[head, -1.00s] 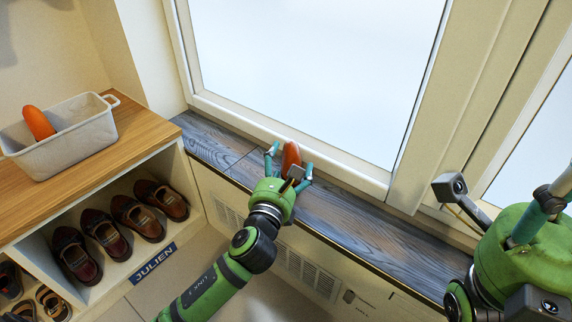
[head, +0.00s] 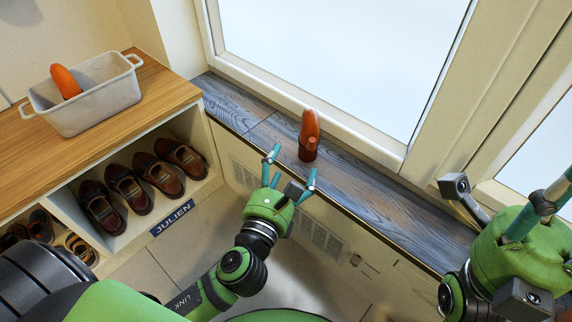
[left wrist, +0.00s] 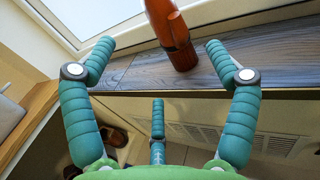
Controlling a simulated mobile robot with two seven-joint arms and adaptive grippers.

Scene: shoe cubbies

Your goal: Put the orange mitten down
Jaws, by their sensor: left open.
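The orange mitten (head: 309,136) stands upright on the dark wooden windowsill (head: 352,182), close to the window frame. It also shows in the left wrist view (left wrist: 172,35), beyond and between the fingertips, its top cut off by the picture edge. My left gripper (head: 290,168) is open and empty, apart from the mitten, just in front of the sill's edge. Its spread fingers show in the left wrist view (left wrist: 158,62). My right gripper (head: 548,203) is at the right edge of the head view; its fingers overlap and are partly cut off.
A second orange mitten (head: 66,82) leans in a pale basket (head: 100,112) on the wooden cubby top (head: 165,88). Dark shoes (head: 125,187) fill the cubby above the JULIEN label (head: 172,217). The window frame (head: 350,145) rises behind the sill. The sill right of the mitten is clear.

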